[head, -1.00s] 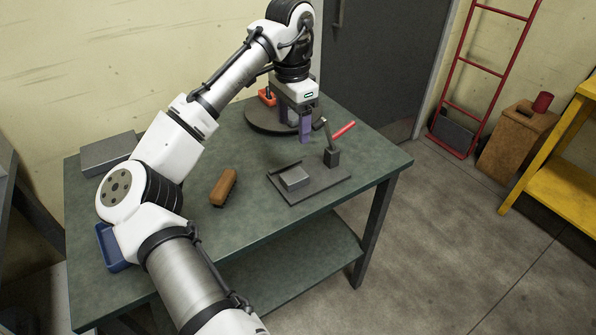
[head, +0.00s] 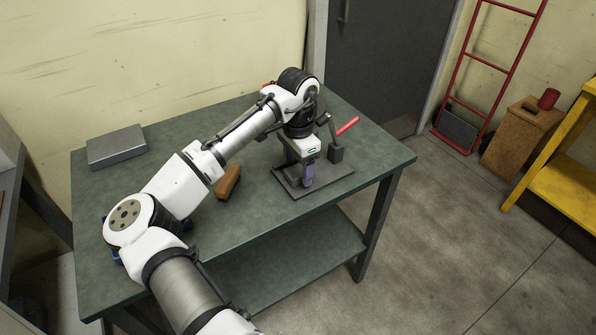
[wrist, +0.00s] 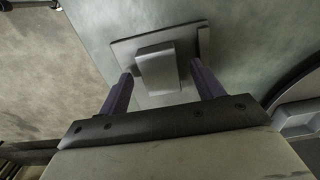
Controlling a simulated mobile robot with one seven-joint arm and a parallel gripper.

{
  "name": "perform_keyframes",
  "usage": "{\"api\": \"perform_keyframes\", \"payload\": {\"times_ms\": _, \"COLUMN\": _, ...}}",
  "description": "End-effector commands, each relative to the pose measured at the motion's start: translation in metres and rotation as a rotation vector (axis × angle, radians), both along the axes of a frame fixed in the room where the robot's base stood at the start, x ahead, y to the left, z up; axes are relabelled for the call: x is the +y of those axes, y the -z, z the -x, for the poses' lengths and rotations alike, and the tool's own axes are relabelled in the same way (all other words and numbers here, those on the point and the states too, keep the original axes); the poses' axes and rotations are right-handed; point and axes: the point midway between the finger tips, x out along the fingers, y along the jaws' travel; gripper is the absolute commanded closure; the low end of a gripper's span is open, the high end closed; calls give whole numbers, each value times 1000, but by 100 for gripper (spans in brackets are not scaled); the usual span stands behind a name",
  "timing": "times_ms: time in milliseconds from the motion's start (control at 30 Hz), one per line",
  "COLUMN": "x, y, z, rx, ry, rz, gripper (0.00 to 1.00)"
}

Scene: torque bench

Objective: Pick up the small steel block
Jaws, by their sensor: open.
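The small steel block (wrist: 157,66) shows in the wrist view as a plain grey block on a flat dark plate (wrist: 124,52). In the head view my gripper and wrist hide it, while the plate (head: 329,179) shows around them near the right end of the green bench. My gripper (head: 300,176) points down over the plate. In the wrist view my gripper (wrist: 161,71) is open, with one purple finger on each side of the block and a gap beside each. How far down the fingertips reach against the block is hard to tell.
A clamp post (head: 336,154) with a red handle (head: 347,126) stands at the plate's right back corner, close to my gripper. A brown rounded object (head: 228,182) lies left of the plate. A grey box (head: 117,147) sits at the far left. The bench front (head: 250,215) is clear.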

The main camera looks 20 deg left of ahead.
Motion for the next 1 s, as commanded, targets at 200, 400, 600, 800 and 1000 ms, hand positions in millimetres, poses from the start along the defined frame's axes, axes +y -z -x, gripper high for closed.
{"api": "perform_keyframes", "payload": {"times_ms": 200, "x": 0, "y": 8, "z": 0, "rx": -1, "ry": 1, "rz": 1, "gripper": 34}}
{"api": "perform_keyframes", "payload": {"times_ms": 400, "x": 0, "y": 7, "z": 0, "rx": -1, "ry": 1, "rz": 1, "gripper": 47}}
{"api": "perform_keyframes", "payload": {"times_ms": 600, "x": 0, "y": 7, "z": 0, "rx": -1, "ry": 1, "rz": 1, "gripper": 73}}
{"api": "perform_keyframes", "payload": {"times_ms": 800, "x": 0, "y": 7, "z": 0, "rx": -1, "ry": 1, "rz": 0, "gripper": 99}}
{"api": "perform_keyframes", "payload": {"times_ms": 1000, "x": 0, "y": 6, "z": 0, "rx": -3, "ry": 1, "rz": 0, "gripper": 99}}
